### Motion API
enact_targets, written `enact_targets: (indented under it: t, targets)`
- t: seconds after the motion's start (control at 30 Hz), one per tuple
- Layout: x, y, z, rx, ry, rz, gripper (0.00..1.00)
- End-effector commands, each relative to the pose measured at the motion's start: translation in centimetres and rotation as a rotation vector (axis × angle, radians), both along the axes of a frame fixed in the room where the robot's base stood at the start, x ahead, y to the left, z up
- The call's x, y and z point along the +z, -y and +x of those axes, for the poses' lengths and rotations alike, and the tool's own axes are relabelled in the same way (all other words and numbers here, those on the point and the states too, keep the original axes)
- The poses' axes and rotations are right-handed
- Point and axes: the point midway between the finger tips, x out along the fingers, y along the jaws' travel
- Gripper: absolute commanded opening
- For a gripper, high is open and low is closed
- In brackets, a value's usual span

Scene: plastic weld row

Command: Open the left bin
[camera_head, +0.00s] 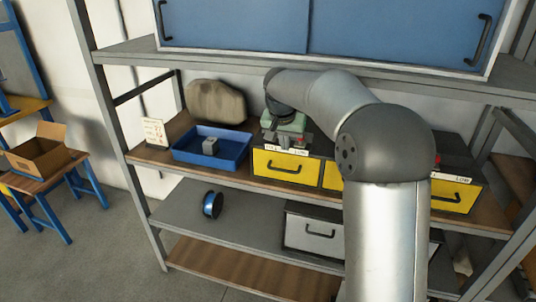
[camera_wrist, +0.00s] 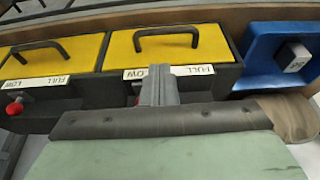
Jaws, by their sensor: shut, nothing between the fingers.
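The left bin has a yellow front (camera_head: 275,172) with a dark bar handle (camera_head: 284,167) and stands on the middle shelf. Its front looks flush with its dark casing. In the wrist view its yellow front (camera_wrist: 195,45) is beside the blue tray, with its handle (camera_wrist: 166,34) and a white label (camera_wrist: 168,72). My gripper (camera_head: 287,138) is above and behind this front, over the bin's top. In the wrist view my gripper's fingers (camera_wrist: 160,85) are together and empty, apart from the handle. They partly hide a red knob (camera_wrist: 137,87).
A second yellow bin (camera_wrist: 55,65) adjoins it; my arm partly hides it in the head view. Another yellow bin (camera_head: 458,195) is at right. A blue tray (camera_head: 240,152) holding a grey block (camera_head: 210,145) is at left. The shelf with blue doors (camera_head: 235,22) is above.

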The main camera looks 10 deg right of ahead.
Motion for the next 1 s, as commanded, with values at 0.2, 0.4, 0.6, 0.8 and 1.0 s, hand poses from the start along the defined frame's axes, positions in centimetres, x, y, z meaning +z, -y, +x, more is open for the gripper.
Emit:
enact_targets:
  t: [0.2,0.4,0.6,0.8,1.0]
  targets:
    - [-1.8,0.3,0.9,-0.008,0.0,0.003,0.0]
    - [-5.3,0.8,2.0,-0.006,-0.001,0.003,0.0]
    - [-8.1,1.3,3.0,-0.005,0.001,0.003,0.0]
    - [-9.3,1.4,3.4,-0.005,0.003,0.003,0.0]
    - [-9.4,1.4,3.4,-0.005,0.004,0.002,0.0]
